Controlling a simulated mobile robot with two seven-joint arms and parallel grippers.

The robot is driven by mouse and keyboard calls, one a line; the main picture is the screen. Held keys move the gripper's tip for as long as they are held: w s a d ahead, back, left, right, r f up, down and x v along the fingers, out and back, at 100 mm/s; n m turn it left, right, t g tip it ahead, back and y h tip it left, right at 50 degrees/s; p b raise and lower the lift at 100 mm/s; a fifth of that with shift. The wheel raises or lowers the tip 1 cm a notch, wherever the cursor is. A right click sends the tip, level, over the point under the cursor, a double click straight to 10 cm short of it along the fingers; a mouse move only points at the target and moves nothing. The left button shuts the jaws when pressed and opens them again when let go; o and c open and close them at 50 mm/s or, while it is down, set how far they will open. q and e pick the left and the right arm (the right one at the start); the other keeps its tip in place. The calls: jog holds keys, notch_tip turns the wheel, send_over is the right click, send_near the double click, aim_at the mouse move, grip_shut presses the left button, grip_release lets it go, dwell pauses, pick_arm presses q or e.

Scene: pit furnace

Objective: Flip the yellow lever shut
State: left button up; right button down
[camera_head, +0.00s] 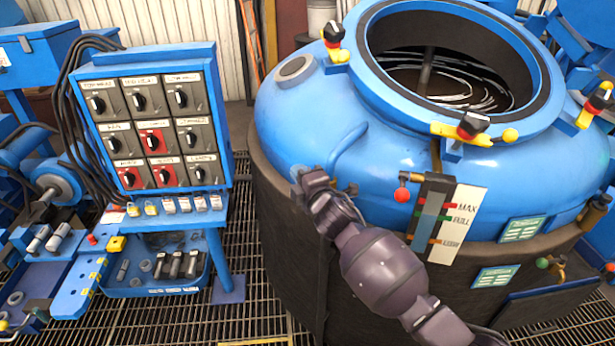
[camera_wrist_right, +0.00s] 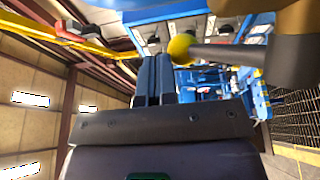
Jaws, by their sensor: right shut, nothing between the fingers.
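My right gripper (camera_head: 303,176) is shut and empty in front of the left side of the blue furnace vessel (camera_head: 305,115). In the right wrist view its two fingers (camera_wrist_right: 153,66) lie together. A yellow ball knob (camera_wrist_right: 181,49) on a dark rod (camera_wrist_right: 225,54) is just right of the fingertips there; I cannot tell whether they touch. In the head view that knob is not clearly visible, possibly hidden behind my gripper. Yellow clamp levers sit on the vessel's rim: front (camera_head: 460,133), left (camera_head: 336,50) and right (camera_head: 585,115). My left gripper is not in view.
A blue control panel (camera_head: 212,90) with several rotary switches stands left of the vessel. Its blue shelf (camera_head: 215,218) holds small parts. A level gauge (camera_head: 430,215) is on the vessel's front. Grated floor (camera_head: 255,290) lies open between panel and vessel.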

jog(key=shift+n+g+h, duration=0.3)
jog(key=shift+n+g, duration=0.1)
jog(key=shift+g, duration=0.1)
jog(key=a+f, duration=0.1)
jog(key=w+f, duration=0.1)
jog(key=a+f, duration=0.1)
jog(key=f, duration=0.1)
jog(key=shift+w+a+p, duration=0.3)
jog(key=shift+w+p, duration=0.05)
jog(key=shift+f, duration=0.1)
dwell(0.4)
